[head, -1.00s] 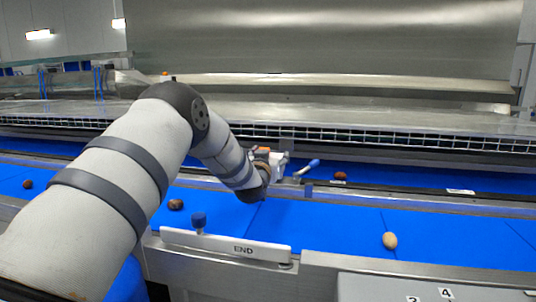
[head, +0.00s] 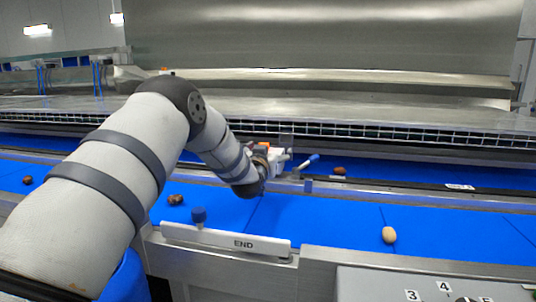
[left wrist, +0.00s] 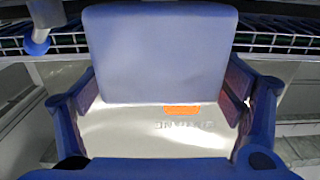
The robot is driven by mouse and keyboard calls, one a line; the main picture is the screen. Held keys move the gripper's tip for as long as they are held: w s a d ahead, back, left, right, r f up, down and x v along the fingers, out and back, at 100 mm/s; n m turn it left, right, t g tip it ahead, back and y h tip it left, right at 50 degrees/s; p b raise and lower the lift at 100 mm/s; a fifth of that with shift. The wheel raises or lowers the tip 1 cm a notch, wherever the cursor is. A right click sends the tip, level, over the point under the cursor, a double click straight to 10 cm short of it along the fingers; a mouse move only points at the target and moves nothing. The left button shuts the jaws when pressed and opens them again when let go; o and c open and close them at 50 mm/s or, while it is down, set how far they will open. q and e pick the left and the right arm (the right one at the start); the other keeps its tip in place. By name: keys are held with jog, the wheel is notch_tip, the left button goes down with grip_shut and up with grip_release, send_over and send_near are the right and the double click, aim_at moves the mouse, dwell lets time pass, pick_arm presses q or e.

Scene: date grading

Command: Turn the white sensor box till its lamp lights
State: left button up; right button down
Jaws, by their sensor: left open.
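My left gripper (head: 277,160) is at the far side of the blue belt, partly hidden by my own arm. The white sensor box (head: 278,152) is small there, with an orange patch (head: 265,145) beside it. In the left wrist view, the white box (left wrist: 135,128) lies between the blue fingers of my open gripper (left wrist: 160,97). A pale blue-grey panel (left wrist: 160,52) stands behind it. An orange rectangle (left wrist: 181,109) and upside-down raised lettering show on the white face. I cannot tell whether the orange is a lit lamp, or whether the fingers touch the box.
A blue-handled lever (head: 308,161) stands right beside the gripper. Dates lie on the near belt (head: 310,222): a pale one (head: 389,235) and dark ones at left (head: 176,200). A white END plate (head: 225,239) with a blue knob (head: 199,215) edges the near side.

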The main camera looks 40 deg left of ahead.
pick_arm(q)
jog(key=v, duration=1.2)
jog(key=shift+w+r, duration=0.1)
